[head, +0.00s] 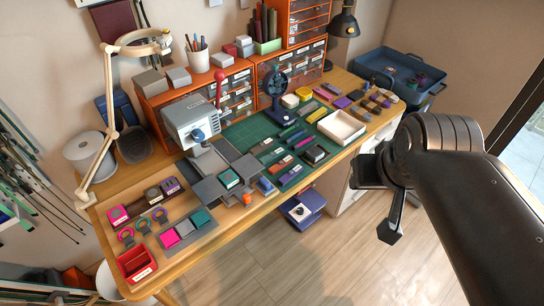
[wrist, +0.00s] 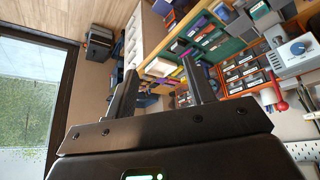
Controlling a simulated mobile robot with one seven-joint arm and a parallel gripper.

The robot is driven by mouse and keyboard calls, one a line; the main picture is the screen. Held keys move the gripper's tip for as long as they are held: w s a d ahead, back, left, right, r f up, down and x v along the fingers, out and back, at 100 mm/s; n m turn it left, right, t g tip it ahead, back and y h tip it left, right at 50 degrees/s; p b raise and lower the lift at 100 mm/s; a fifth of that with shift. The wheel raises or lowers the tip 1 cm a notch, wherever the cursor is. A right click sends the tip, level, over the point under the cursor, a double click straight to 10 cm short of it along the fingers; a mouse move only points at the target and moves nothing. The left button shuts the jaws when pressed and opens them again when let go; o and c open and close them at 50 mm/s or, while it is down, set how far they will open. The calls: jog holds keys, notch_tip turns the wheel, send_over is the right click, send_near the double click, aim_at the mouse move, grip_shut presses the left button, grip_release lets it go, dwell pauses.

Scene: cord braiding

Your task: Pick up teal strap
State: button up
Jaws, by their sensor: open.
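Several teal pieces show in the head view, and I cannot tell for certain which is the teal strap. A teal piece (head: 229,179) sits on the grey block by the grey machine. Another teal piece (head: 201,217) lies on a grey tray (head: 184,238) at the table's front left, beside grey and pink pieces. Dark teal flat pieces (head: 290,131) lie on the green mat (head: 240,133). My gripper (head: 372,200) hangs over the floor, right of the table and apart from all these. In the wrist view my gripper (wrist: 158,65) is open, with nothing between its fingers.
A grey machine (head: 192,120) with a red-knobbed lever stands mid-table. A lamp (head: 110,110) stands at the left. Orange drawer cabinets (head: 295,75) line the back. A white tray (head: 341,127) lies near the right front edge. The floor in front is mostly clear.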

jog(key=w+a+r+n+g, duration=0.1)
jog(key=w+a+r+n, duration=0.15)
jog(key=w+n, duration=0.65)
jog(key=n+g, duration=0.4)
jog(key=n, duration=1.3)
send_over(277, 151)
jog(key=d, duration=0.1)
notch_tip(277, 151, down, 33)
jog(key=shift+s+f, duration=0.15)
jog(key=shift+f, duration=0.05)
jog(key=f, duration=0.3)
jog(key=a+f, duration=0.1)
jog(key=f, duration=0.1)
jog(key=shift+c, duration=0.3)
jog(key=c, duration=1)
